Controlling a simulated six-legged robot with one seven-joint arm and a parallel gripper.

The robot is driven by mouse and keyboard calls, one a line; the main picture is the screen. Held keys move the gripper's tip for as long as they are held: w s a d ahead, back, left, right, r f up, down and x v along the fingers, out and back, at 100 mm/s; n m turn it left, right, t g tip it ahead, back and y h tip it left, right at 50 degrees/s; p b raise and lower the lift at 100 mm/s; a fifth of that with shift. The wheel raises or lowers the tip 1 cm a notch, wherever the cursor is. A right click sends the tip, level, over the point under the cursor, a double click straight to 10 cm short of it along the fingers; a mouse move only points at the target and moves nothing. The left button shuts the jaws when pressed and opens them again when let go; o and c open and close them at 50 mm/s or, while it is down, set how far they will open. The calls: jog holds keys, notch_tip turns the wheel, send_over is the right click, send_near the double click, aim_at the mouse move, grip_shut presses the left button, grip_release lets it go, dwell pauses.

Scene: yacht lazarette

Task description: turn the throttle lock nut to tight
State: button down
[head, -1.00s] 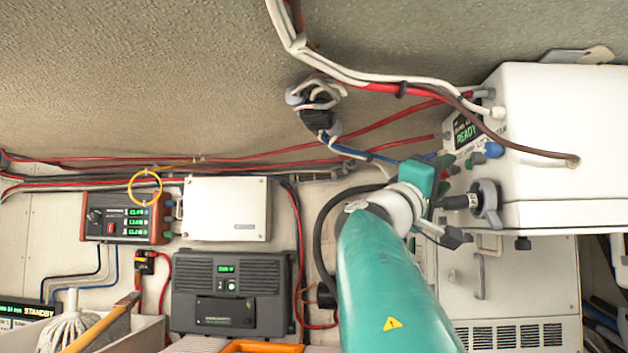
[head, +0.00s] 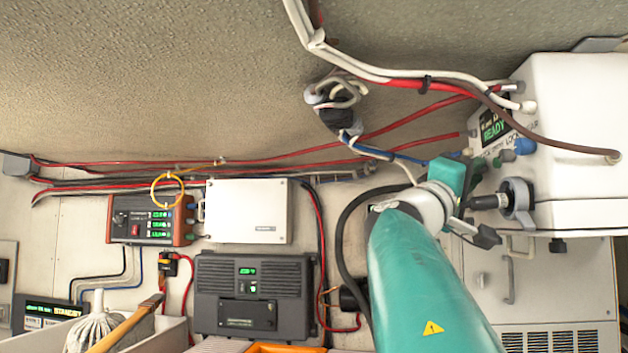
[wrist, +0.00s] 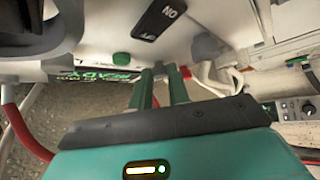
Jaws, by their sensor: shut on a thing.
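My teal gripper (head: 478,166) reaches the panel side of the white box (head: 580,135), just below its green READY display (head: 492,127). In the wrist view its two narrow green fingers (wrist: 160,72) are close together, pressed to the panel and shut on a small part. This part sits where the throttle lock nut would be, but the fingers hide nearly all of it, so its turn position cannot be read. A green knob (wrist: 122,59) is left of the fingertips, apart from them. A black ON/OFF-marked piece (wrist: 160,18) lies beyond.
A grey-ringed lever with a black grip (head: 517,200) sticks out right beside my gripper. A blue knob (head: 525,147) is near the display. Red and white cables (head: 400,84) run above, and a black hose (head: 342,235) loops left of my arm. A vented cabinet (head: 545,285) stands below.

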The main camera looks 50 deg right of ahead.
jog(key=shift+w+d+f+m+g, duration=0.1)
jog(key=shift+m+g, duration=0.6)
jog(key=shift+m, duration=0.3)
jog(key=shift+h, duration=0.3)
jog(key=c, duration=1.4)
grip_release()
jog(key=shift+o, duration=0.3)
jog(key=v, duration=1.3)
jog(key=shift+w+a, duration=0.15)
jog(key=shift+a, duration=0.2)
jog(key=shift+f, duration=0.1)
